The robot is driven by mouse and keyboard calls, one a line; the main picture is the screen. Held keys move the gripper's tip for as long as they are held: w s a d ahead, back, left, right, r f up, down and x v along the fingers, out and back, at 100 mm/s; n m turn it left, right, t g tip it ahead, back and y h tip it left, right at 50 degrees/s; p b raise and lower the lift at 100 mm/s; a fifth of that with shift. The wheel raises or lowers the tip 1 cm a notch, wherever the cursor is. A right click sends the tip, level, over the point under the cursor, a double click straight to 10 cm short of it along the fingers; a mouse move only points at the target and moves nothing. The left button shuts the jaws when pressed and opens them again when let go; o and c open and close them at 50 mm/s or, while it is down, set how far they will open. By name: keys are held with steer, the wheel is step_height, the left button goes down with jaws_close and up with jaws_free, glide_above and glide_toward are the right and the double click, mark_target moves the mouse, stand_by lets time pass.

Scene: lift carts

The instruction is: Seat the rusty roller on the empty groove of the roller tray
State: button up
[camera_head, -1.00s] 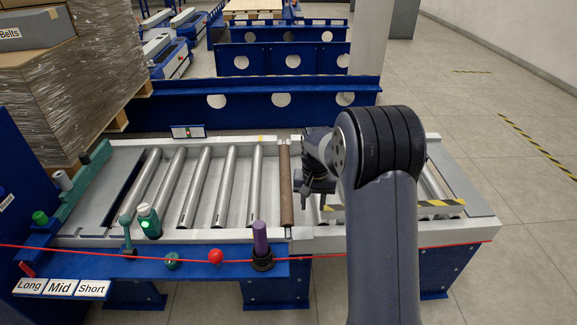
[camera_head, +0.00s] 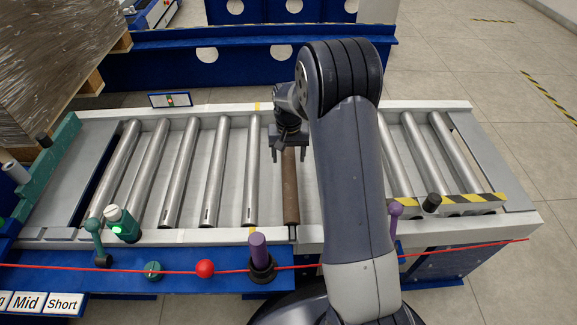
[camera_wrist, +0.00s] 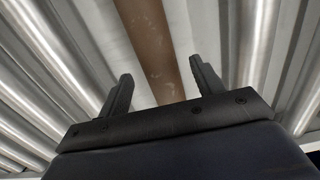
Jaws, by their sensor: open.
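The rusty roller (camera_head: 290,195) is a brown bar lying across the conveyor frame, among bright steel rollers. My gripper (camera_head: 289,160) is open and points down over the far half of it. In the wrist view the roller (camera_wrist: 150,45) runs between the two spread fingers of my gripper (camera_wrist: 163,82), and no grip on it shows. A green stepped holder (camera_head: 62,137) at the left end, possibly the roller tray, carries a grey cylinder (camera_head: 16,172) and a black one (camera_head: 43,140). I cannot make out an empty groove. My arm hides part of the conveyor right of the roller.
Steel rollers (camera_head: 186,170) lie left of the rusty one. A striped bar (camera_head: 455,199) lies at right. A wrapped pallet (camera_head: 60,60) stands back left.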

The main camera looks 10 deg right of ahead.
step_height(320, 180, down, 3)
steer(key=shift+r+b, duration=0.15)
steer(key=shift+b, duration=0.2)
steer(key=shift+c, duration=0.2)
steer(key=shift+r, duration=0.15)
jaws_close()
